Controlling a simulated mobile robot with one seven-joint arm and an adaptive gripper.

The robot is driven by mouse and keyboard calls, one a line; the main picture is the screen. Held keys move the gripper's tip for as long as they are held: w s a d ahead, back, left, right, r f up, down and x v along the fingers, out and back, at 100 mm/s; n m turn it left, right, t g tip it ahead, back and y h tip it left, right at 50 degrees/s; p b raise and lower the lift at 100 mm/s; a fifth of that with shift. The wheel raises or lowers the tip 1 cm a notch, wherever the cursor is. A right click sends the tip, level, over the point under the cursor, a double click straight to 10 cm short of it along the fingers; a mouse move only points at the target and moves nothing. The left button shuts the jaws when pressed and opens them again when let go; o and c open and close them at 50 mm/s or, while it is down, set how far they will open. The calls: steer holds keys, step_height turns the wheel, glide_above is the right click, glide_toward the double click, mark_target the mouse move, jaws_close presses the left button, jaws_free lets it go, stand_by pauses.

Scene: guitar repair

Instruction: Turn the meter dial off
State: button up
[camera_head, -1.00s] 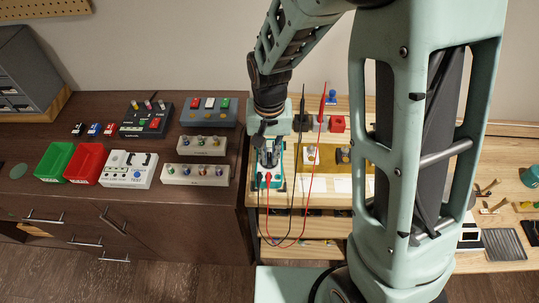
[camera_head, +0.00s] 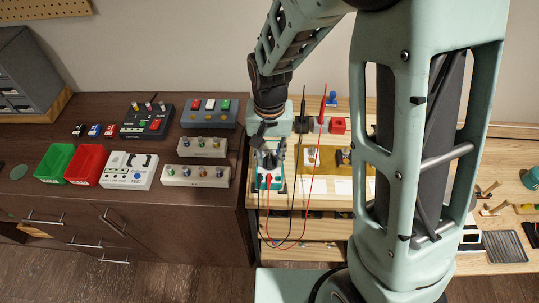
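The meter (camera_head: 264,185) is a teal-edged device at the left end of the light wooden bench, with a red plug and red and black leads at its front. My gripper (camera_head: 270,165) is directly over the meter, pointing down, with its fingers at the meter's face. The dial is hidden behind the gripper. The two fingers look spread a little apart, and whether they touch the dial is too small to tell.
The red and black leads (camera_head: 313,150) loop over the bench front just right of my gripper. A dark cabinet (camera_head: 225,215) at left bears a white tester (camera_head: 128,170), pedals, and green (camera_head: 55,162) and red bins (camera_head: 86,165). A red block (camera_head: 338,125) stands behind on the bench.

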mark_target(270, 161)
step_height(270, 161, up, 12)
stand_by(0.5)
stand_by(0.3)
